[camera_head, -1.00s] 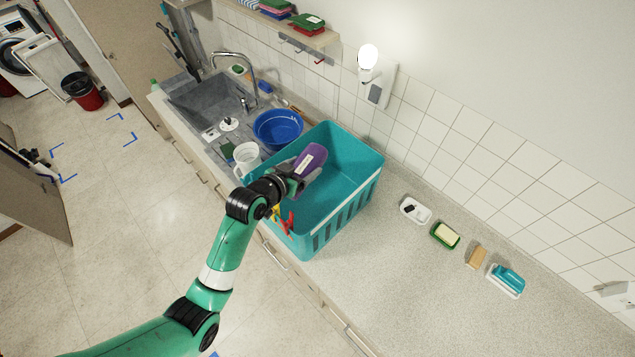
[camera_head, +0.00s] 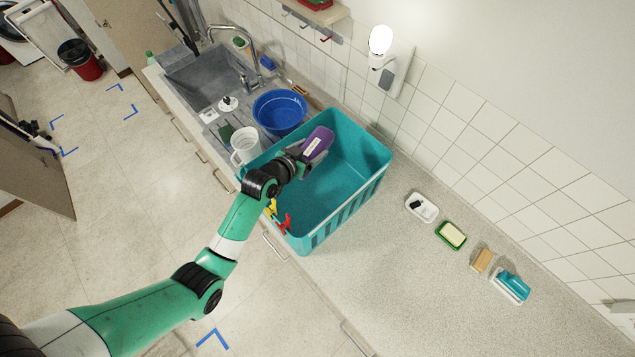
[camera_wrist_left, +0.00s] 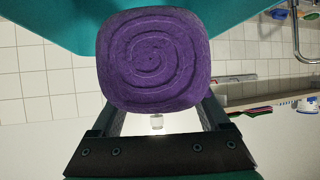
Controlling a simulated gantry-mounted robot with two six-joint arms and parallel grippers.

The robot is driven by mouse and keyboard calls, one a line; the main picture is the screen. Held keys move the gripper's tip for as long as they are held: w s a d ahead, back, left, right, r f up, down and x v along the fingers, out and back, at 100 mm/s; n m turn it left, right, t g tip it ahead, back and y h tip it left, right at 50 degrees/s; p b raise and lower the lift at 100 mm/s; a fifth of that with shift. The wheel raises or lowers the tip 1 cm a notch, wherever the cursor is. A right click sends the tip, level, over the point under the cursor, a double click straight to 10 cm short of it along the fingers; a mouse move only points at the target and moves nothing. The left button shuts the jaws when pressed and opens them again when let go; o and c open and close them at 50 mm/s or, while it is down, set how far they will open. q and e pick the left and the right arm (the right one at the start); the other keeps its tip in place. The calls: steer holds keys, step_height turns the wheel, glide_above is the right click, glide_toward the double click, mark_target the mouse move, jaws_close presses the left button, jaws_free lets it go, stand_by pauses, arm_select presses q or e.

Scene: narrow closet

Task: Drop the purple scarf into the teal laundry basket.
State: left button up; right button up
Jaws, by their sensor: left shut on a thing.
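The purple scarf (camera_head: 318,142) is rolled up with a pale label on its side. My left gripper (camera_head: 305,155) is shut on it and holds it over the left part of the teal laundry basket (camera_head: 350,205). In the left wrist view the scarf's spiral end (camera_wrist_left: 154,60) fills the space between the fingers, and part of the teal basket (camera_wrist_left: 40,22) shows behind it. The basket stands open on the counter, and its visible floor is bare. The gap between scarf and basket floor is hard to judge. My right gripper is not in view.
A white jug (camera_head: 245,146) and a blue basin (camera_head: 279,112) stand close to the basket's left side. Red (camera_head: 285,224) and yellow (camera_head: 271,208) clips sit on its near rim. Soap dishes and brushes line the counter at right.

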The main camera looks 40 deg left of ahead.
arm_select(q)
step_height(320, 180, down, 6)
steer(key=b, duration=0.5)
steer(key=shift+r, duration=0.1)
steer(key=o, duration=1.3)
